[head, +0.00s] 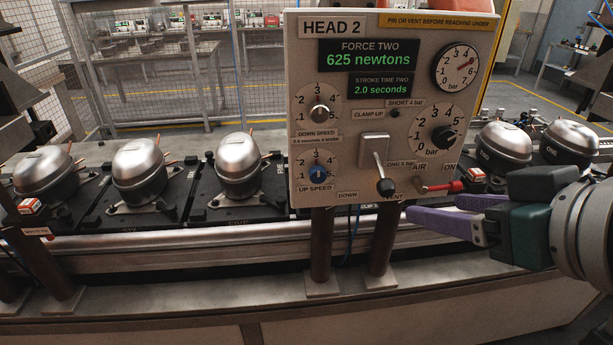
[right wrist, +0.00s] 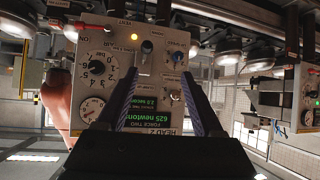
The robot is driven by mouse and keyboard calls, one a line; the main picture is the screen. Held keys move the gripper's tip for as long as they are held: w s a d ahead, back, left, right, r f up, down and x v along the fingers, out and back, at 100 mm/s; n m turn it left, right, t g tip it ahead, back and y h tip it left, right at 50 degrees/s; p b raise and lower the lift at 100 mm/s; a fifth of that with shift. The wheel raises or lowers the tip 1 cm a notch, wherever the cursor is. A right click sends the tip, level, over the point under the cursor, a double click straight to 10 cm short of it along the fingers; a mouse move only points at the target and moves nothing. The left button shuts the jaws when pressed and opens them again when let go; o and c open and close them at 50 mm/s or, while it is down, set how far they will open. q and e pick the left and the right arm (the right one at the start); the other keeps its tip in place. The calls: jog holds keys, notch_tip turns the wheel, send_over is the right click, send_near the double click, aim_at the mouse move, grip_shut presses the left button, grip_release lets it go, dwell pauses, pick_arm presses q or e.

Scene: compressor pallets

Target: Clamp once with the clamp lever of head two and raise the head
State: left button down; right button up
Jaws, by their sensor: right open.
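The HEAD 2 control panel (head: 340,100) stands upright on two posts at the centre of the head view. The lever also shows in the right wrist view (right wrist: 147,48), where the panel is upside down. My right gripper (head: 433,211) has purple fingers spread apart with nothing between them. It is at the panel's lower right, below and right of the lever knob, not on it. My left gripper is not in view.
A red air handle (head: 440,187) sticks out just above my right gripper. The large pressure dial (head: 437,137) and the blue UP SPEED knob (head: 318,174) flank the lever. Silver compressors (head: 139,172) stand on black pallets along the conveyor behind the panel.

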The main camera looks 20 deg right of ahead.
aim_at(392, 192)
jog(key=w+d+f+t+b, duration=0.5)
jog(key=f+b, duration=0.5)
jog(key=b, duration=0.7)
jog(key=shift+m+t+y, duration=0.3)
jog(key=shift+t+y, duration=0.3)
jog(key=shift+t, duration=0.2)
jog(key=w, duration=0.7)
jog(key=w+a, duration=0.1)
jog(key=w, duration=0.3)
jog(key=shift+w+r, duration=0.15)
jog(key=shift+r, duration=0.1)
jog(key=c, duration=0.9)
grip_shut()
